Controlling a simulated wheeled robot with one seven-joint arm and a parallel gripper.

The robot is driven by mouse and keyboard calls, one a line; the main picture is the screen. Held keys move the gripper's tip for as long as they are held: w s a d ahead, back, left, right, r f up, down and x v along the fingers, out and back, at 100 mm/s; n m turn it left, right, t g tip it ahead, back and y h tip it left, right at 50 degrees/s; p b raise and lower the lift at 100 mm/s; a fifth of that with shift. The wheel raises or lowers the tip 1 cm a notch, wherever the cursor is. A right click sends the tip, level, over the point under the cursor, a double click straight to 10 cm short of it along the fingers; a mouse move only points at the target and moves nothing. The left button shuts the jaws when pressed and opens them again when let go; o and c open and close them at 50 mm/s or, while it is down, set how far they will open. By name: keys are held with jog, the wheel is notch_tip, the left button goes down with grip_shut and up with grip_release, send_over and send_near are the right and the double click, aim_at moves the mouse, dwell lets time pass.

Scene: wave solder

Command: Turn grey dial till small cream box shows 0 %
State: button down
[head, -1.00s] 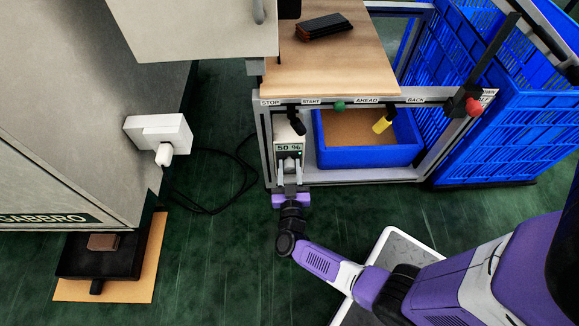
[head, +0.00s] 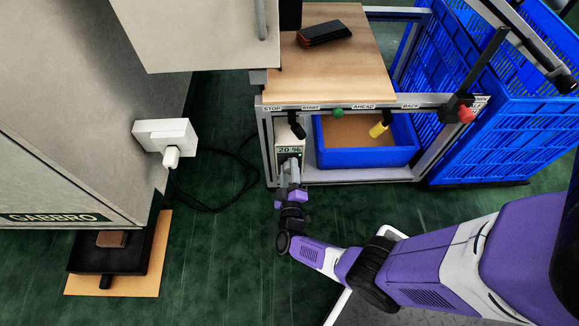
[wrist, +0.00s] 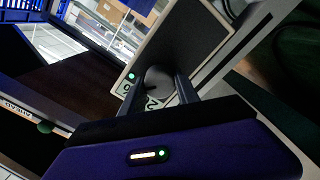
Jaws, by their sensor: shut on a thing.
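The small cream box (head: 281,140) stands on the lower shelf of the bench frame, at its left end. Its display (head: 289,150) reads 20 %. The grey dial (wrist: 158,80) is on the box's face and shows in the wrist view between my fingers; in the head view my gripper hides most of it. My gripper (head: 291,172) is shut on the dial, rolled to one side. In the wrist view the box looks strongly tilted, and part of its display shows behind the fingers beside a small green light (wrist: 131,76).
A blue bin (head: 365,156) stands on the shelf right of the box. Labelled knobs, including a green one (head: 337,112), line the rail above. Blue crates (head: 480,130) stand at the right. A white plug box (head: 165,134) and black cable are at the left.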

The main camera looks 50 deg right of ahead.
jog(key=n, duration=0.4)
jog(key=shift+f+p, duration=0.1)
jog(key=shift+p, duration=0.3)
jog(key=shift+n, duration=1.8)
jog(key=shift+f, duration=0.1)
jog(key=c, duration=0.9)
grip_release()
jog(key=shift+a, duration=0.15)
jog(key=p+v, duration=0.2)
jog(key=v, duration=0.5)
jog(key=shift+s+a, duration=0.2)
jog(key=shift+s, duration=0.05)
